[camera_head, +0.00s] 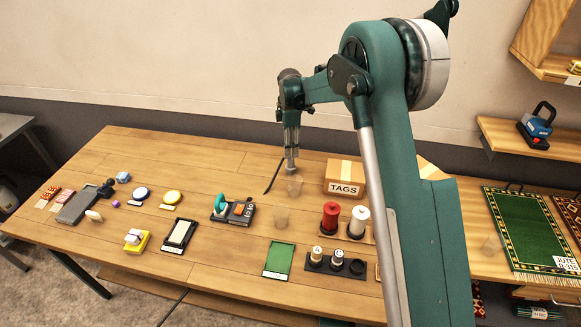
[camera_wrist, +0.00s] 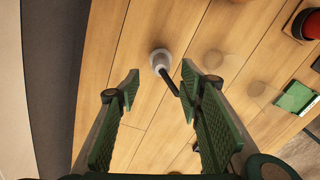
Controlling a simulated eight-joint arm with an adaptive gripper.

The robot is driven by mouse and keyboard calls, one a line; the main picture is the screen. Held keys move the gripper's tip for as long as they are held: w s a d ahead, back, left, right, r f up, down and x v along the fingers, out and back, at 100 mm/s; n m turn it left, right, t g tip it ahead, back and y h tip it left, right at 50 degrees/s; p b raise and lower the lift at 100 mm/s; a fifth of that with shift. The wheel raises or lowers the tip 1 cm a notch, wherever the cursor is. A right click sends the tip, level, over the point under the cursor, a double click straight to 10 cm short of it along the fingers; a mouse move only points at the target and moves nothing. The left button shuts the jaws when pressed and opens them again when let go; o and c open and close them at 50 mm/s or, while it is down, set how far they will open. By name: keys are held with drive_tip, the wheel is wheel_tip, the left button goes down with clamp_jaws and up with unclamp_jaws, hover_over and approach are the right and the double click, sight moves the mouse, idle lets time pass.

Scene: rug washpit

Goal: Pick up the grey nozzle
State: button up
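The grey nozzle (camera_head: 291,165) stands near the back edge of the wooden table, below my gripper (camera_head: 291,147). In the wrist view the nozzle (camera_wrist: 159,57) shows as a small round grey piece beyond the fingertips, roughly centred between them. A thin black rod (camera_head: 273,178) runs beside it toward the front left; I cannot tell whether it joins the nozzle. My gripper (camera_wrist: 160,80) is open, its green ridged fingers wide apart with nothing between them. It points down; the exact gap to the nozzle is hard to tell.
A clear cup (camera_head: 294,187) stands just in front of the nozzle, with another clear cup (camera_head: 281,217) further forward. A TAGS box (camera_head: 344,188) stands to the right. A red spool (camera_head: 330,216) and a white spool (camera_head: 358,221) stand front right.

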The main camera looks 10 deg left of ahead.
sight(290, 160)
drive_tip(key=shift+f, duration=1.25)
drive_tip(key=shift+f, duration=0.1)
drive_tip(key=shift+s+f, duration=0.1)
drive_tip(key=shift+f, duration=2.4)
drive_tip(key=shift+c, duration=0.2)
drive_tip(key=c, duration=1)
